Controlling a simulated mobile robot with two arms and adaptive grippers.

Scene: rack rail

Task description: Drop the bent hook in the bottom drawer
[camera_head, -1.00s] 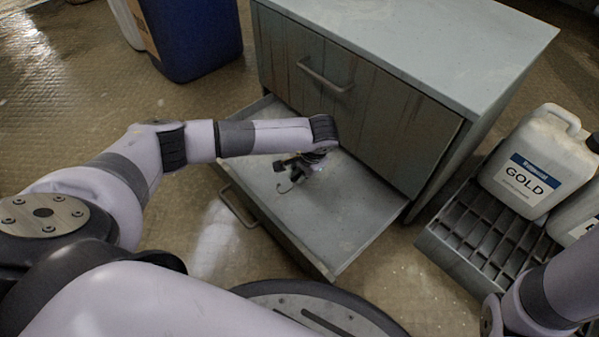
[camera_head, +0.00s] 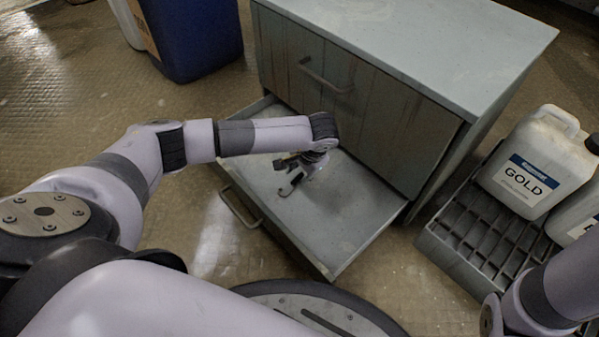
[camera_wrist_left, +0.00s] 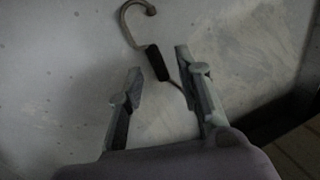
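The bottom drawer (camera_head: 345,235) of the grey cabinet is pulled out. My left gripper (camera_head: 288,176) points down inside it; the left wrist view (camera_wrist_left: 158,66) shows its two fingers spread apart. The bent hook, a thin metal rod with a curled end and a black sleeve (camera_wrist_left: 158,63), shows between and beyond the fingertips against the drawer floor. Its lower end passes close to the right finger; I cannot tell whether they touch, or whether it rests on the floor. My right gripper is out of view.
The cabinet (camera_head: 400,35) has a closed upper drawer (camera_head: 335,90). A blue bin (camera_head: 195,35) stands at the back left. White jugs, one labelled GOLD (camera_head: 540,165), stand on a slatted grey rack (camera_head: 485,225) at the right. The drawer's front half is clear.

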